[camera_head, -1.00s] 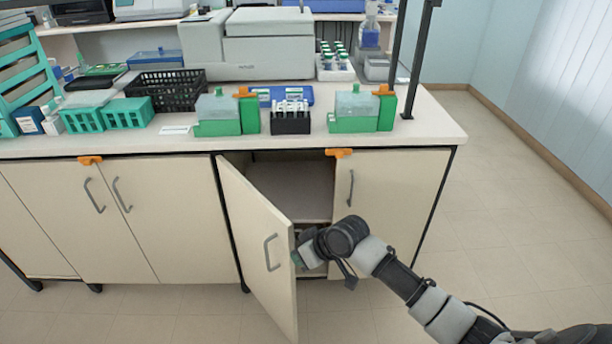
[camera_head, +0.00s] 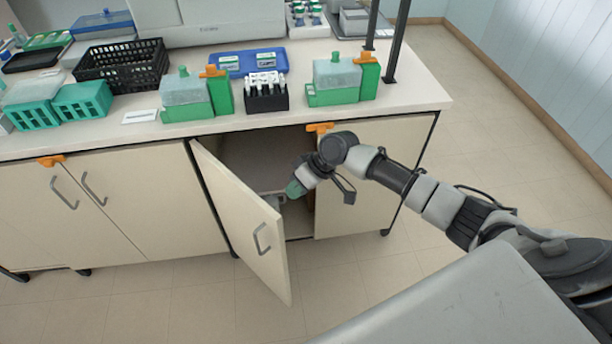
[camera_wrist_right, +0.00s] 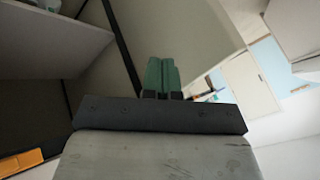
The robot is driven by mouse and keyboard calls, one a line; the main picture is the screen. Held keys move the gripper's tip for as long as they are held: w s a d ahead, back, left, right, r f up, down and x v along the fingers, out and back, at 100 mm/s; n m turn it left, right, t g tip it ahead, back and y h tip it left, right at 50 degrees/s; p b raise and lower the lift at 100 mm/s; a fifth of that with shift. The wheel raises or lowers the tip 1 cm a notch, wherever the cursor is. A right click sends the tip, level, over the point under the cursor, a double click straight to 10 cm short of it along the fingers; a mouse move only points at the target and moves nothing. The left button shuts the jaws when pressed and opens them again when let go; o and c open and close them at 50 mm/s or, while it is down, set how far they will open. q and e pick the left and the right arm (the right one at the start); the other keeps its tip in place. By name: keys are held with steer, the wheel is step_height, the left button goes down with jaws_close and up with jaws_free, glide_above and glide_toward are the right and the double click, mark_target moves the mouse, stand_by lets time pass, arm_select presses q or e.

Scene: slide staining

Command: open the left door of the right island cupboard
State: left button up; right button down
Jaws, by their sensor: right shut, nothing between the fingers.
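The left door (camera_head: 240,215) of the right island cupboard stands partly open, swung out toward me, with its grey handle (camera_head: 261,238) on the outer face. The cupboard interior (camera_head: 262,160) shows behind it, with a shelf. My right gripper (camera_head: 290,192) is at the opening, on the inner side of the door near its free edge. In the right wrist view its green fingers (camera_wrist_right: 161,76) are together and empty, with the door's pale inner face (camera_wrist_right: 195,40) close beyond them. I cannot tell whether they touch it. My left gripper is not in view.
The right door (camera_head: 360,150) of this cupboard is closed behind my right arm. An orange latch (camera_head: 320,127) sits at the counter edge above. Green staining boxes, a black rack (camera_head: 266,98) and a black basket (camera_head: 120,65) stand on the counter. The floor before the cupboard is clear.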

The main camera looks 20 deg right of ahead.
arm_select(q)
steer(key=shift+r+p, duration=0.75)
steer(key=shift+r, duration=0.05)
arm_select(e)
steer(key=shift+s+a+f, duration=0.15)
steer(key=shift+a+f, duration=0.2)
steer(key=shift+a, duration=0.5)
steer(key=shift+s+a+f, duration=0.2)
steer(key=shift+a+f, duration=0.1)
steer(key=shift+a, duration=0.6)
steer(key=shift+s+a+f, duration=0.15)
steer(key=shift+a+f, duration=0.2)
steer(key=shift+a, duration=0.5)
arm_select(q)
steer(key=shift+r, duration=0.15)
arm_select(e)
steer(key=shift+a, duration=0.1)
